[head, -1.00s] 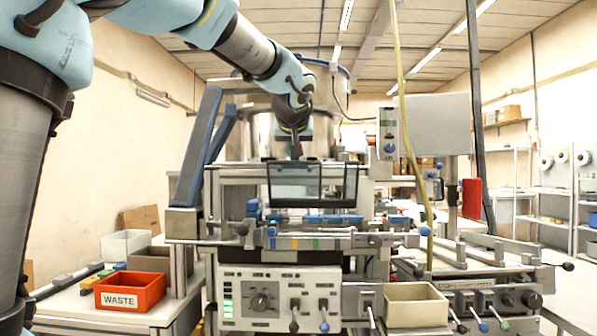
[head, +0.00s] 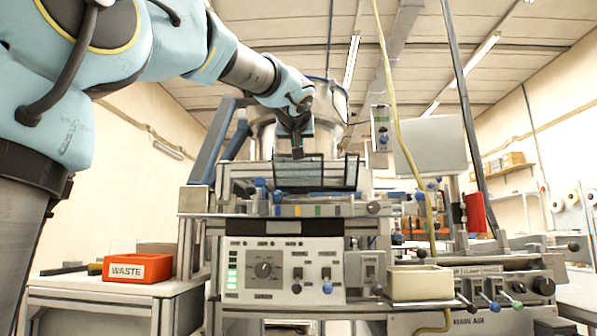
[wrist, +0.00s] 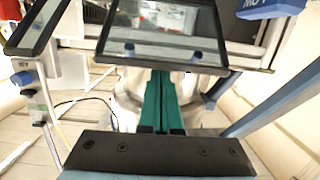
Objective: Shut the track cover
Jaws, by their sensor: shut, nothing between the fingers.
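The track cover (head: 299,174) is a clear panel in a dark frame, standing up from the machine's track in the head view. In the wrist view the cover (wrist: 163,62) spans the top, with its dark edge across the middle. My gripper (head: 297,155) is at the cover's upper edge, left of its middle. In the wrist view my gripper's green fingers (wrist: 164,74) are together and empty, their tips at the cover's edge. I cannot tell whether they touch it.
Blue slanted posts (head: 212,140) rise left of the cover. A yellow hose (head: 396,110) hangs to its right. A control panel (head: 282,268) is below. An orange WASTE bin (head: 137,268) sits on the left table, and a beige bin (head: 420,283) is at the right front.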

